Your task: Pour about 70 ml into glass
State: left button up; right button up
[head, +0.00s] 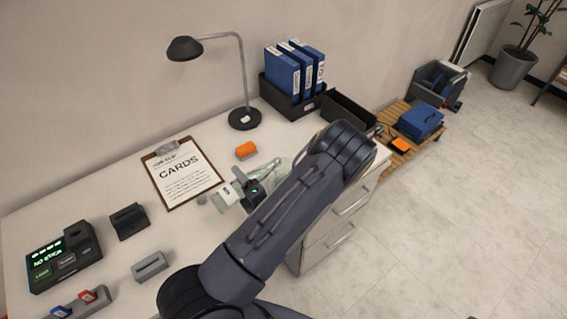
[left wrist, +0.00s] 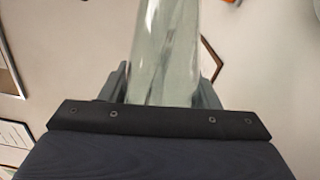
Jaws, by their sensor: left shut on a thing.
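My left gripper (head: 252,191) is over the desk, right of the clipboard, partly hidden by my own arm. It is shut on a clear, pale green glass vessel (left wrist: 165,50), which stands out between the fingers in the left wrist view. In the head view, clear greenish glass (head: 268,167) shows just beyond the gripper. More greenish, see-through material with a white label (head: 227,194) shows to its left. I cannot tell which parts belong to the held vessel and which to a separate glass. No liquid level can be made out. My right gripper is not in view.
A dark device with a lit display (head: 63,258) and small grey holders (head: 150,266) stand at left. Blue binders (head: 283,75) stand behind.

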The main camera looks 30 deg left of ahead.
pick_arm(q)
jog(key=shift+r+m+p, duration=0.4)
jog(key=shift+r+p, duration=0.15)
jog(key=shift+p, duration=0.05)
jog(key=shift+s+a, duration=0.15)
jog(key=shift+s, duration=0.1)
dwell(0.3)
jog(key=shift+r+m+p, duration=0.3)
jog(key=shift+r+p, duration=0.05)
jog(key=shift+p, duration=0.15)
dwell(1.5)
jog(key=f+n+b, duration=0.1)
jog(key=f+b, duration=0.1)
jog(key=f+n+b, duration=0.1)
jog(key=f+b, duration=0.1)
jog(key=b, duration=0.1)
jog(key=shift+s, duration=0.2)
jog(key=shift+n+b, duration=0.3)
jog(key=shift+n, duration=0.2)
jog(key=shift+r, duration=0.2)
jog(key=shift+f, duration=0.2)
jog(key=shift+f+n+b, duration=0.1)
jog(key=shift+n+b, duration=0.25)
jog(key=shift+n, duration=0.05)
jog(key=shift+w, duration=0.1)
